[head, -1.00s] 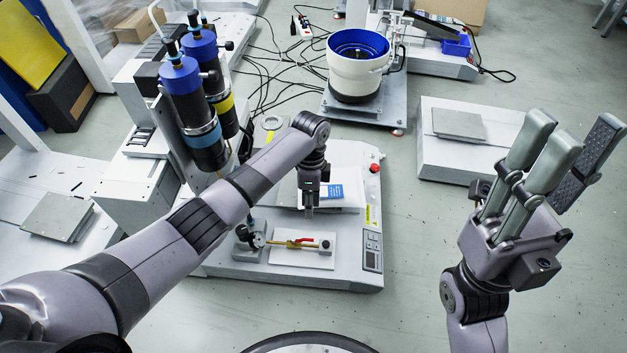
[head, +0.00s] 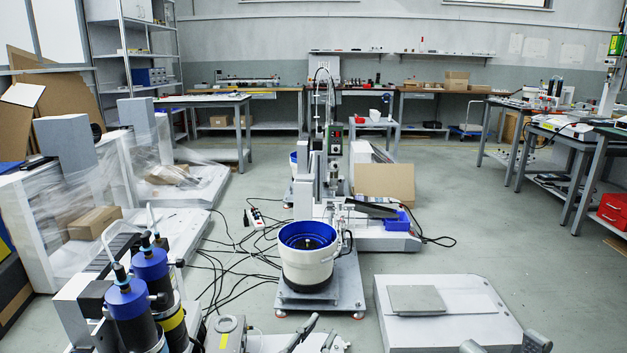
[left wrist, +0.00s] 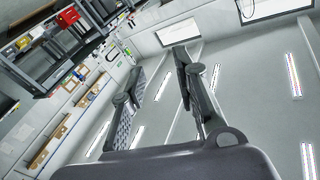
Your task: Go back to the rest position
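My left gripper (head: 316,336) shows at the bottom edge of the head view, with only its finger ends in the picture. In the left wrist view its two fingers (left wrist: 168,80) stand apart with nothing between them, and they point up toward the ceiling and wall. My right gripper (head: 504,343) shows only as two grey fingertips, set apart, at the bottom edge right of centre. Nothing is seen between them. Most of both arms is out of the head view.
Blue-capped canisters (head: 130,305) stand at the lower left. A white and blue bowl feeder (head: 307,260) is ahead, with black cables left of it. A low white platform (head: 450,325) is at the right. Workbenches (head: 350,95) line the back wall. Open floor (head: 450,195) lies beyond.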

